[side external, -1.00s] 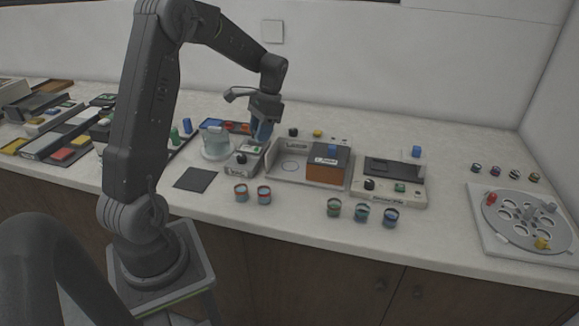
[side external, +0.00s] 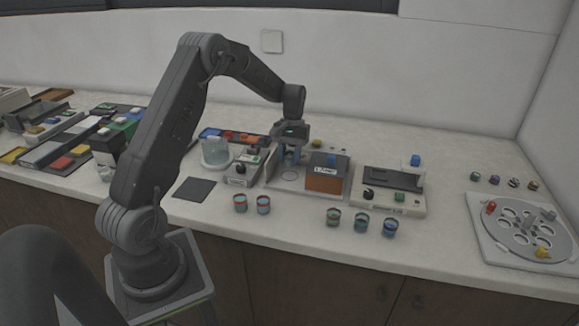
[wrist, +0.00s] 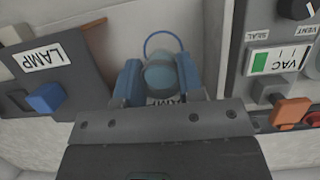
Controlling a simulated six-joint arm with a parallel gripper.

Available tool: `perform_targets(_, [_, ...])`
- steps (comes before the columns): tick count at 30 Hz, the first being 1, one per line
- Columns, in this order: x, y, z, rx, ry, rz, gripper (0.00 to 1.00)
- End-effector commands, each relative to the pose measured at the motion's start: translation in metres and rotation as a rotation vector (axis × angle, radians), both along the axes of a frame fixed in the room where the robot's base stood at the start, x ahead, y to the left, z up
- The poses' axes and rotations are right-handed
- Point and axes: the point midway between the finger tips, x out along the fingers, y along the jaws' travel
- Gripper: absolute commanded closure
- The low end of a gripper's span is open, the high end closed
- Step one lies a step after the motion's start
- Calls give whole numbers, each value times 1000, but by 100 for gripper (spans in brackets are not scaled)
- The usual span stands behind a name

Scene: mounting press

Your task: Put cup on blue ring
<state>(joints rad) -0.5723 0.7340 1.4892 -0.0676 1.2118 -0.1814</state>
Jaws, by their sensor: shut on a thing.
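My gripper (side external: 290,155) is above the pale platform beside the orange-sided lamp box in the side view. In the wrist view, its blue fingers (wrist: 161,82) are shut on a small grey-blue cup (wrist: 160,74). The blue ring (wrist: 163,33) shows as a thin arc just past the cup; the cup and fingers hide the rest of it. In the side view the ring (side external: 290,175) is a faint outline on the platform, just below the gripper. I cannot tell whether the cup touches the platform.
The lamp box (side external: 325,179) stands close to the right of the gripper; its label shows in the wrist view (wrist: 43,58). A vacuum unit (side external: 240,172) is on the left. Several small cups stand along the counter's front. A round-holed disc (side external: 528,225) lies far right.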

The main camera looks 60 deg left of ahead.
Motion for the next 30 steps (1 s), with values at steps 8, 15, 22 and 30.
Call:
perform_targets(8, [-1, 0, -34, -1, 3, 0, 87])
perform_targets(15, [0, 0, -35, 0, 0, -1, 87])
perform_targets(22, [0, 0, -38, 0, 0, -1, 58])
perform_targets(30, [0, 0, -38, 0, 0, -1, 40])
